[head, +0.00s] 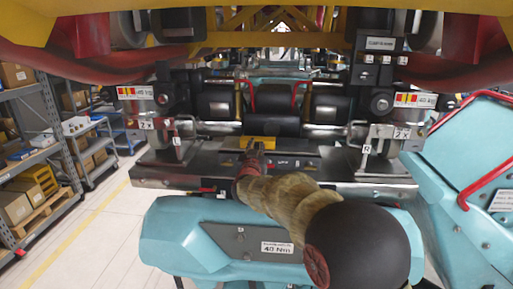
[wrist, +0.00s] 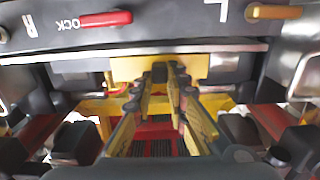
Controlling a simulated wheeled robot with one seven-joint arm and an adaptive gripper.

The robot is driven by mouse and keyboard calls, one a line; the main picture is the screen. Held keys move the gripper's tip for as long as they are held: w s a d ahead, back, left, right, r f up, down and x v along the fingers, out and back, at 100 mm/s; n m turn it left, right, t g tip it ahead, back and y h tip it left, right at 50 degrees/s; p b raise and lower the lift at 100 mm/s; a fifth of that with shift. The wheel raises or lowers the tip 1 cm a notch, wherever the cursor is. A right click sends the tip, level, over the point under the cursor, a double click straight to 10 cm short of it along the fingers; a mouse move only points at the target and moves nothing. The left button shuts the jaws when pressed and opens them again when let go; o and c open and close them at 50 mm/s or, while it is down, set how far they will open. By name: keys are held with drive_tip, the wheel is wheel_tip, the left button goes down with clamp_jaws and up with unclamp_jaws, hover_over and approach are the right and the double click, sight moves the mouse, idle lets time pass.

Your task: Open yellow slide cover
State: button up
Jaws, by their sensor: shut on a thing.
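The yellow slide cover (head: 258,141) is a small yellow plate at the middle of the grey metal deck under the coaster train. In the wrist view the yellow slide cover (wrist: 127,69) lies at the fingertips. My gripper (head: 254,153) reaches in from the front, over the teal body. In the wrist view my gripper (wrist: 167,74) has its fingertips close together at the plate, shut on part of it. The gripped part is mostly hidden between the fingertips.
A red lever (wrist: 106,19) beside LOCK lettering and a yellow lever (wrist: 275,12) are near the fingers. Black rollers (head: 272,125) sit behind the cover. A teal body with a red rail (head: 463,190) stands at right. Shelves (head: 45,130) line the left, with open floor (head: 105,220) before them.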

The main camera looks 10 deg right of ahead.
clamp_jaws()
idle(0.3)
drive_tip(key=s+d+b, duration=0.1)
drive_tip(key=d+b, duration=0.1)
drive_tip(key=d, duration=0.1)
drive_tip(key=s+d+b, duration=0.1)
drive_tip(key=d+b, duration=0.1)
drive_tip(key=d, duration=0.2)
drive_tip(key=s+d+b, duration=0.1)
drive_tip(key=d+b, duration=0.1)
drive_tip(key=d, duration=0.2)
drive_tip(key=shift+s+d+b, duration=0.25)
drive_tip(key=shift+s+b, duration=0.05)
drive_tip(key=shift+s, duration=0.05)
drive_tip(key=o, duration=0.7)
unclamp_jaws()
drive_tip(key=shift+f, duration=0.1)
